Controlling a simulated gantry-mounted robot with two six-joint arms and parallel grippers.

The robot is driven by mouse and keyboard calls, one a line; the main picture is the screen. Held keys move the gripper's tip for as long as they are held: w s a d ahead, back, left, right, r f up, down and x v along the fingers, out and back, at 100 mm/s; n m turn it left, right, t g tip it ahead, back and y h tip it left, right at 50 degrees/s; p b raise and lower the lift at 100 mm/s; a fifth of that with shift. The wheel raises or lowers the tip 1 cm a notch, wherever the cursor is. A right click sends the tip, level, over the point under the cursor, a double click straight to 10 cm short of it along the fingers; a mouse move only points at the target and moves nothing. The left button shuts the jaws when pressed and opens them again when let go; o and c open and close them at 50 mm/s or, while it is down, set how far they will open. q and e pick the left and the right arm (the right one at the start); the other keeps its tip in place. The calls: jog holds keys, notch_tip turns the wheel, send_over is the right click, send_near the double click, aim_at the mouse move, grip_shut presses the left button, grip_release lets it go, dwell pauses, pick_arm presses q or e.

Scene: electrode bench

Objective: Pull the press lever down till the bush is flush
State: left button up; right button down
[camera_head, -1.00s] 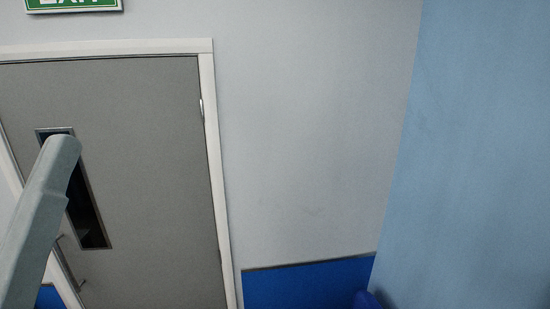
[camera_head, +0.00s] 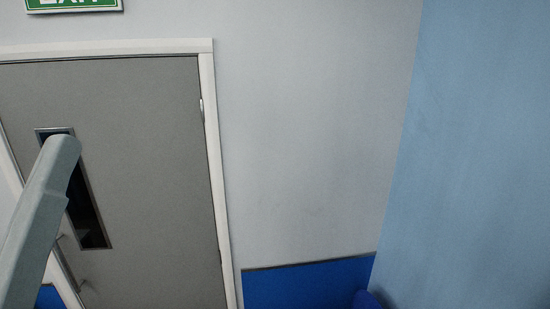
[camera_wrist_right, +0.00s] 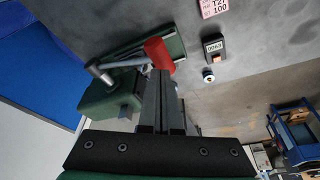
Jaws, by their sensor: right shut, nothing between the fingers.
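In the right wrist view, a green press (camera_wrist_right: 102,104) stands at the left, with a grey metal rod (camera_wrist_right: 122,64) running across its top. A red grip (camera_wrist_right: 158,54), which looks like the end of the press lever, lies just beyond my fingertips. My right gripper (camera_wrist_right: 161,74) is shut and empty, its fingers pointing at the red grip. Whether the fingertips touch the grip I cannot tell. I cannot make out the bush. The head view shows neither the press nor a gripper.
The right wrist view shows a small black box with a label (camera_wrist_right: 214,48) on a grey surface and a blue frame or cart (camera_wrist_right: 291,132) at the lower right. The head view shows a grey door (camera_head: 150,160), a pale wall (camera_head: 310,140) and a blue panel (camera_head: 300,286).

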jog(key=shift+f, duration=0.25)
dwell(0.4)
jog(key=shift+f+b, duration=0.6)
jog(key=shift+f, duration=0.15)
jog(key=shift+s+f+b, duration=0.15)
jog(key=shift+f+b, duration=0.05)
jog(key=shift+f, duration=0.55)
jog(key=shift+s+f+b, duration=0.15)
jog(key=shift+f, duration=0.65)
jog(key=shift+f+b, duration=0.75)
jog(key=shift+f, duration=0.65)
jog(key=shift+f, duration=0.15)
